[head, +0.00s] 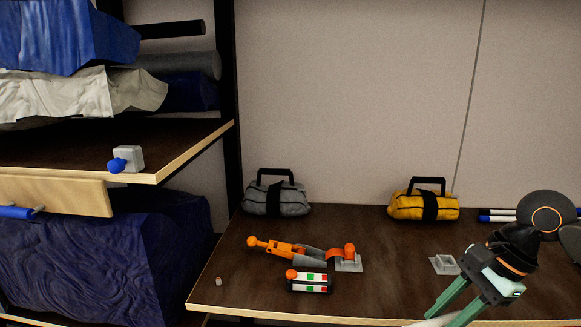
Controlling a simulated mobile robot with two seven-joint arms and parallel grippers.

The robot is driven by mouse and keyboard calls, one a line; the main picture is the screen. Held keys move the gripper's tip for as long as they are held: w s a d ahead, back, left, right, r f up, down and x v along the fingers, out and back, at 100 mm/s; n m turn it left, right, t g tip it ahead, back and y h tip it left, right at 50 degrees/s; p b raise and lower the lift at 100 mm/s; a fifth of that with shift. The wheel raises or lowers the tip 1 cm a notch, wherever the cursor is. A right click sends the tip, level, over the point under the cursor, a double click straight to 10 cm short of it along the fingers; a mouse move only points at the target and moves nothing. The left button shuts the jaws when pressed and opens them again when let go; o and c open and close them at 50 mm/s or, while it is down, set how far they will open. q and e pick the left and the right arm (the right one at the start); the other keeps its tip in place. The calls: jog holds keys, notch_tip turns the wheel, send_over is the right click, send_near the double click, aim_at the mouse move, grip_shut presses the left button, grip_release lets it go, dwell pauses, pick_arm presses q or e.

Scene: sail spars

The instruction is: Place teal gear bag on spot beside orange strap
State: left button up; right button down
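No teal gear bag can be made out in the head view. A grey bag (276,194) with a black handle and a yellow bag (424,201) stand at the back of the dark table (390,290). No clear orange strap shows; an orange piece (349,250) sits on a grey plate, and an orange-handled tool (275,247) lies left of it. My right gripper (440,318) is at the lower right, above the table's front edge, pointing down and left. My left gripper is out of view.
A small red, white and green block (309,283) lies near the front. A grey square plate (445,264) lies beside my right gripper. A shelf rack (190,150) with blue bundles stands left.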

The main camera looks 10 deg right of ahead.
jog(key=w+a+f+n+g, duration=0.1)
jog(key=a+f+n+g, duration=0.1)
jog(key=a+n, duration=0.1)
jog(key=w+a+f+n+g, duration=0.1)
jog(key=a+n, duration=0.3)
jog(key=n, duration=0.2)
jog(key=w+a+f+n+g+h, duration=0.1)
jog(key=a+f+n+g, duration=0.1)
jog(key=a+n, duration=0.2)
jog(key=shift+f+n+g, duration=0.3)
jog(key=shift+f, duration=0.05)
jog(key=shift+w+a+f+n+g+h, duration=0.15)
jog(key=shift+a+n+h, duration=0.1)
jog(key=shift+n, duration=0.3)
jog(key=shift+s+a+f+n+g+h, duration=0.15)
jog(key=shift+a+n, duration=0.15)
jog(key=shift+n, duration=0.2)
jog(key=shift+w+a+f+n+g+h, duration=0.15)
jog(key=shift+a+n+h, duration=0.1)
jog(key=shift+n, duration=0.3)
jog(key=shift+d, duration=0.2)
